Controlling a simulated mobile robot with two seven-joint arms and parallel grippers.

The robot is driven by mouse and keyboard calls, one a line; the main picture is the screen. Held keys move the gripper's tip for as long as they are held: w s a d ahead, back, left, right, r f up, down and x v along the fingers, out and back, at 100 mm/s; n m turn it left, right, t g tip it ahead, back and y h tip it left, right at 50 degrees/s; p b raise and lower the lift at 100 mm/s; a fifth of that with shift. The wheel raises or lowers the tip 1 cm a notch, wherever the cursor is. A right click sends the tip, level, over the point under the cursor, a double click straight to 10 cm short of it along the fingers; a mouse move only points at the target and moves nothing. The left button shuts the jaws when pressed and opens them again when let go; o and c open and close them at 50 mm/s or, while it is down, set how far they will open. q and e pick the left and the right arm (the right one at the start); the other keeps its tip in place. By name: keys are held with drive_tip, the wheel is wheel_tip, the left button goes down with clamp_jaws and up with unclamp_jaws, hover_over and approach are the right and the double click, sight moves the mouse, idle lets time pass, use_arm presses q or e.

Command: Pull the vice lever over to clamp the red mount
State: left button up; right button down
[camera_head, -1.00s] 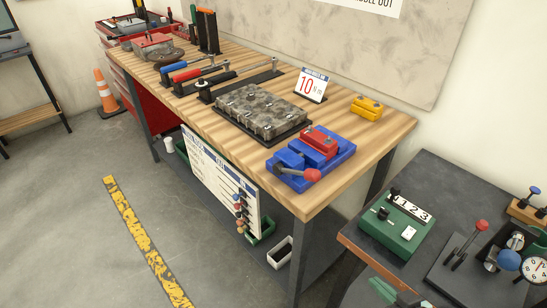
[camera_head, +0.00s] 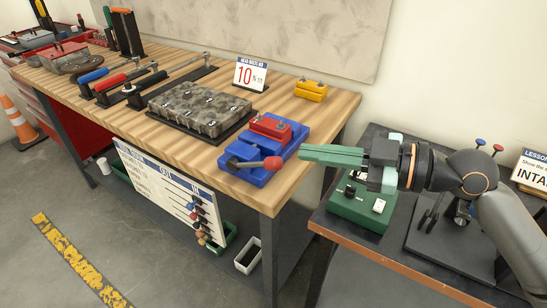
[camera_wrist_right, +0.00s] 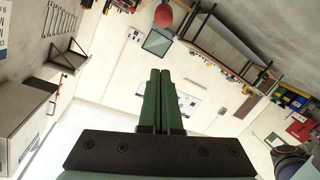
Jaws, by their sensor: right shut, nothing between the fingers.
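The blue vice (camera_head: 237,165) sits at the near right corner of the wooden workbench. The red mount (camera_head: 271,127) lies in it, between the blue jaws. The vice lever has a dark rod and a red ball knob (camera_head: 273,163) that sticks out at the vice's near right side. My right gripper (camera_head: 303,153), with green fingers, is shut and empty. In the head view its tips are just right of the knob; I cannot tell the gap in depth. In the right wrist view the closed fingers (camera_wrist_right: 160,75) point at the room, with a red ball (camera_wrist_right: 163,15) above them. My left gripper is not in view.
A grey cast block (camera_head: 200,105) on a dark tray lies left of the vice. A yellow block (camera_head: 311,90) and a "10" sign (camera_head: 250,75) stand behind. A green box (camera_head: 355,208) is on the dark side table under my right arm.

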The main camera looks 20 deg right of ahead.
drive_tip(key=w+a, duration=0.1)
drive_tip(key=p, duration=0.3)
hover_over(277, 166)
drive_tip(key=a, duration=0.3)
drive_tip(key=f, duration=0.1)
drive_tip(key=d+f, duration=0.2)
drive_tip(key=f, duration=0.1)
drive_tip(key=shift+d+f+b, duration=0.2)
drive_tip(key=shift+d+b, duration=0.1)
drive_tip(key=shift+b, duration=0.05)
drive_tip(key=shift+d+f, duration=0.15)
drive_tip(key=shift+f, duration=0.05)
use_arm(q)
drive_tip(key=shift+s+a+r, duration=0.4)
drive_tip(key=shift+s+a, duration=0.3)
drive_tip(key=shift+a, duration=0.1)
